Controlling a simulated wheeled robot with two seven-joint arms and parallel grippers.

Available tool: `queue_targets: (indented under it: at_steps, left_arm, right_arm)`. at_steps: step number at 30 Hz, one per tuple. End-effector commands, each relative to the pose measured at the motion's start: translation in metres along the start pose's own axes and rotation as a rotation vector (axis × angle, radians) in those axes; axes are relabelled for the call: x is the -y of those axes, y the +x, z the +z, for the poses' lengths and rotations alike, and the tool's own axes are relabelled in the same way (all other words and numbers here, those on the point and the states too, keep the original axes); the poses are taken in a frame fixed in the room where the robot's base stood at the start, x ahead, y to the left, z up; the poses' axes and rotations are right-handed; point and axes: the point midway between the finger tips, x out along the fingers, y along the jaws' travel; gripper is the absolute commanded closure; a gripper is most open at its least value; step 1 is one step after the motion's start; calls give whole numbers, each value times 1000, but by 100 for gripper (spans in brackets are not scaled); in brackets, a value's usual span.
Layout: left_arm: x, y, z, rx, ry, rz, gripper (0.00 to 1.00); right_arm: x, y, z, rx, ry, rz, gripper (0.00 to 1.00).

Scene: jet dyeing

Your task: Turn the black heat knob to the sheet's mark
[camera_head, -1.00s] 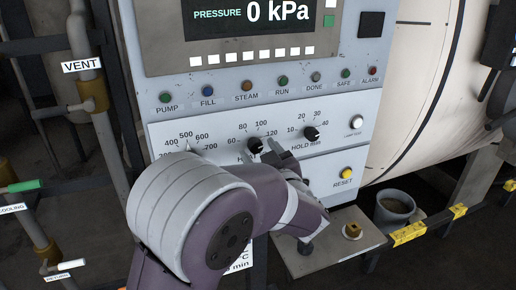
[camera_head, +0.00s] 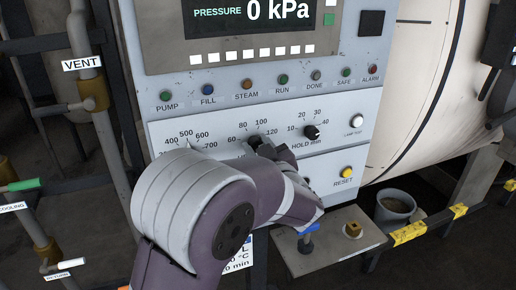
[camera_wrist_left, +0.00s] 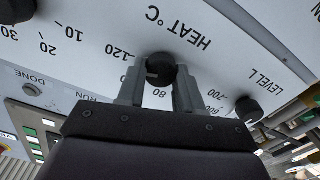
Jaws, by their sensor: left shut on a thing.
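The black heat knob (camera_wrist_left: 160,68) sits on the light panel by the HEAT °C label, upside down in the left wrist view. My left gripper (camera_wrist_left: 159,80) has a finger on each side of it and is shut on it. A pale line on the knob's face shows between the fingers, around the 80 to 120 side of the scale. In the head view my left gripper (camera_head: 260,144) covers most of the knob and its label. The white sheet (camera_head: 239,252) hangs below the panel, mostly behind my arm; only "L", "°C" and "0 min" endings show. My right gripper is not in view.
The hold knob (camera_head: 311,132) is right of my gripper, with the lamp test button (camera_head: 356,121) and yellow reset button (camera_head: 346,172) near it. The level knob (camera_wrist_left: 248,109) shows in the wrist view. A small shelf (camera_head: 330,250) juts out below.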

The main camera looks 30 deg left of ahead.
Motion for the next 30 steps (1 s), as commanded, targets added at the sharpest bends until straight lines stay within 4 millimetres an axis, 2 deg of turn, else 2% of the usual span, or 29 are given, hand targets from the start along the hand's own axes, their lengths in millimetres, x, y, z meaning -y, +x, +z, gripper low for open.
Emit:
queue_targets:
  at_steps: [8,21,30]
  left_arm:
    - [2,0,4,-1,-176,0,95]
    - [4,0,6,0,-560,0,95]
    - [3,0,4,1,-742,0,95]
  right_arm:
    - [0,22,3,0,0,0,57]
    - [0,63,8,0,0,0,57]
    - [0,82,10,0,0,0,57]
